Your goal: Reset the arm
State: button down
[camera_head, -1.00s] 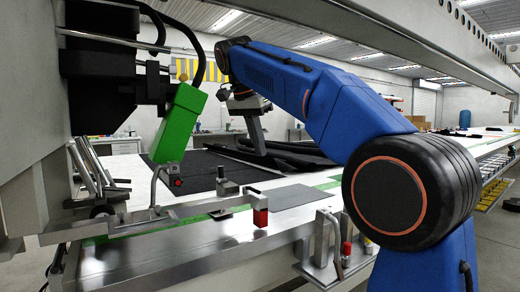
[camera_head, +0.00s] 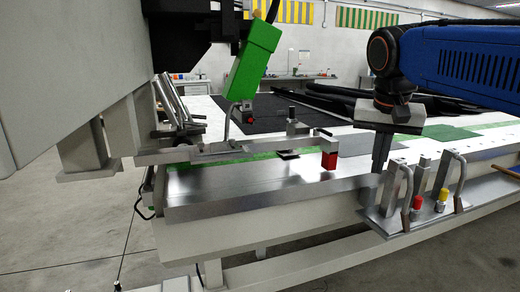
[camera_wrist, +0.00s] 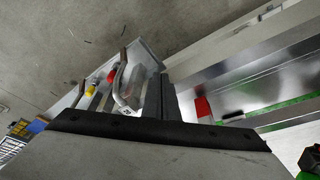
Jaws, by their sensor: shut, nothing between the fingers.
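My blue arm (camera_head: 465,65) reaches in from the right edge in the head view, with its dark wrist joint at the left end. My gripper (camera_head: 379,168) hangs below the wrist, pointing down, just left of a small bracket with handles. Its fingers look close together with nothing held. In the wrist view the gripper's fingers (camera_wrist: 161,85) show as dark metal bars beyond the wide grey gripper body. I cannot tell from the head view whether the fingertips touch the bracket or table edge.
A red block (camera_head: 329,159) sits on the steel table edge (camera_head: 255,187). Floor in front is clear.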

jog(key=s+f+n, duration=0.2)
jog(key=s+f, duration=0.6)
jog(key=f, duration=0.4)
jog(key=s+d+f+n+t+y, duration=0.1)
jog(key=s+f+n, duration=0.2)
jog(key=s+f, duration=0.6)
notch_tip(320, 180, down, 4)
jog(key=shift+s+d+r+t+y, duration=0.2)
jog(key=shift+d+r+t+y, duration=0.05)
jog(key=shift+d+t+y, duration=0.05)
